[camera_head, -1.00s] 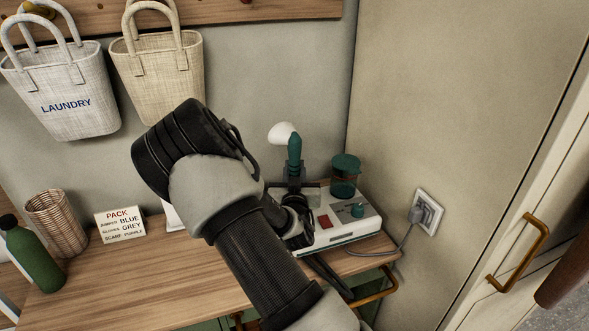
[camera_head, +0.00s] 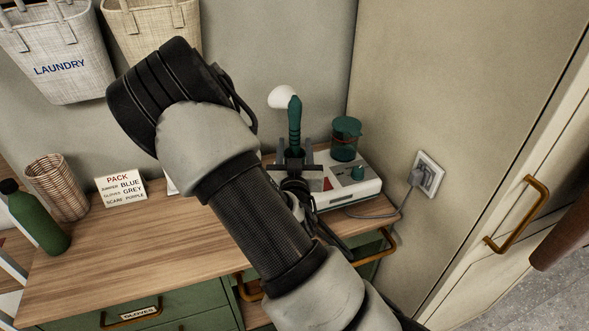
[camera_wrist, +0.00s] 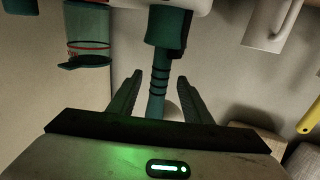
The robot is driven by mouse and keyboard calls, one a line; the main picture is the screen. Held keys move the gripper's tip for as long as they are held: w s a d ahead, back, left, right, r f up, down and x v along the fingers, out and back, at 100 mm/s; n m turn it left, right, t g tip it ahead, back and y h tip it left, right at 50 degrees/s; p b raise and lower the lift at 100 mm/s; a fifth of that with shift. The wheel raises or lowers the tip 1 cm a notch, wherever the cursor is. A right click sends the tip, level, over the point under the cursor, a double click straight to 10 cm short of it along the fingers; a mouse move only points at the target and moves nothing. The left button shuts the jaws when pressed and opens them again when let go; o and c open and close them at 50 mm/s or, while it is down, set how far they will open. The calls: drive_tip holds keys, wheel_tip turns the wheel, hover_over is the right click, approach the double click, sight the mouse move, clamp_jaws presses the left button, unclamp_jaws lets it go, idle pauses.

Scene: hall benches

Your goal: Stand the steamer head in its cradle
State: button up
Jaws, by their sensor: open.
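The steamer head has a white rounded top (camera_head: 283,97) and a dark green ribbed handle (camera_head: 295,122). It stands upright at the left of the white steamer base (camera_head: 362,190), its handle rising from the cradle side. In the wrist view, which is upside down, the ribbed handle (camera_wrist: 159,80) runs down from a dark green holder (camera_wrist: 165,25). My gripper (camera_head: 295,152) is open around the lower handle, with a finger on each side; these fingers also show in the wrist view (camera_wrist: 160,92). Gaps show there between handle and fingers. The handle's bottom end is hidden.
A green tank (camera_head: 346,140) stands on the base, close right of the handle. A cord runs to the wall socket (camera_head: 428,175). A sign (camera_head: 121,188), wicker basket (camera_head: 58,190) and green bottle (camera_head: 35,220) stand left. The wooden top (camera_head: 120,250) is clear in front.

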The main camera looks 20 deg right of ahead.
drive_tip(key=p+v, duration=0.7)
drive_tip(key=v, duration=0.2)
drive_tip(key=shift+s, duration=0.2)
